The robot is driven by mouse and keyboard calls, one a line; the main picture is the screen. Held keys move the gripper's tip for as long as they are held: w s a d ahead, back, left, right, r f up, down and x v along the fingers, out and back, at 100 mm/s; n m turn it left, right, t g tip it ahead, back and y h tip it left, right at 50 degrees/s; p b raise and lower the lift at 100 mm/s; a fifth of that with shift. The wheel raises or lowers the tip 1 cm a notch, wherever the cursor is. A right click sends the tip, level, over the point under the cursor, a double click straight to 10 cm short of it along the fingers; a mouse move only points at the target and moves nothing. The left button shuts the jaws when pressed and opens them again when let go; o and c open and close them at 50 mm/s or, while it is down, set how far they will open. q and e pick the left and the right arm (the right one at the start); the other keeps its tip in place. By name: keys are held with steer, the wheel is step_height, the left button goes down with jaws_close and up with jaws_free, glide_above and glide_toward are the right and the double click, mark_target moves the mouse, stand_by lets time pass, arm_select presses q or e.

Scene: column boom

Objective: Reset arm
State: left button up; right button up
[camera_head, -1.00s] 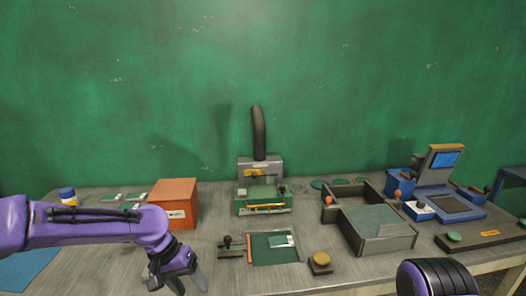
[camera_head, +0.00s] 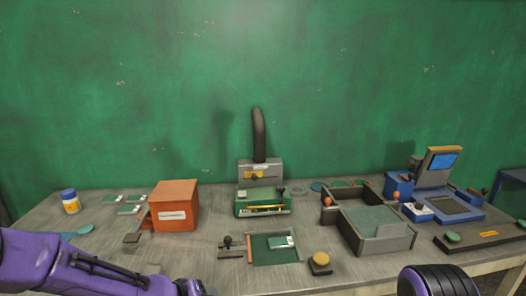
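My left arm comes in low from the left in the head view. Its gripper (camera_head: 192,288) is at the bottom edge, mostly cut off by the frame, so its fingers cannot be made out. It is in front of the table's near edge area, apart from the objects on the table. Of my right arm only a rounded dark and purple part shows at the bottom right; the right gripper is not in view.
The grey table (camera_head: 105,255) holds an orange box (camera_head: 175,207), a green device (camera_head: 262,203), a stamp (camera_head: 230,247), a green-lined tray (camera_head: 272,250), a dark open bin (camera_head: 378,232) and a blue machine with a screen (camera_head: 440,190).

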arm_select(q)
steer(key=s+a+f+n+y+b, duration=0.2)
steer(key=s+a+f+y, duration=0.15)
steer(key=s+f, duration=0.5)
steer(key=s+a+f+n+y+b, duration=0.1)
steer(key=s+a+f+y, duration=0.1)
steer(key=s+a+f, duration=0.45)
steer(key=s+a+f+g+b, duration=0.1)
steer(key=s+f, duration=0.2)
steer(key=s, duration=0.3)
steer(key=s+a+f+g+y+b, duration=0.1)
steer(key=s+f, duration=0.2)
steer(key=s, duration=0.3)
steer(key=s+a+f+m+g+y, duration=0.1)
steer(key=s+f, duration=0.2)
steer(key=s, duration=0.3)
steer(key=shift+s+a+f+g+b, duration=0.3)
steer(key=shift+s+f+g+b, duration=0.05)
steer(key=shift+s+g+b, duration=0.05)
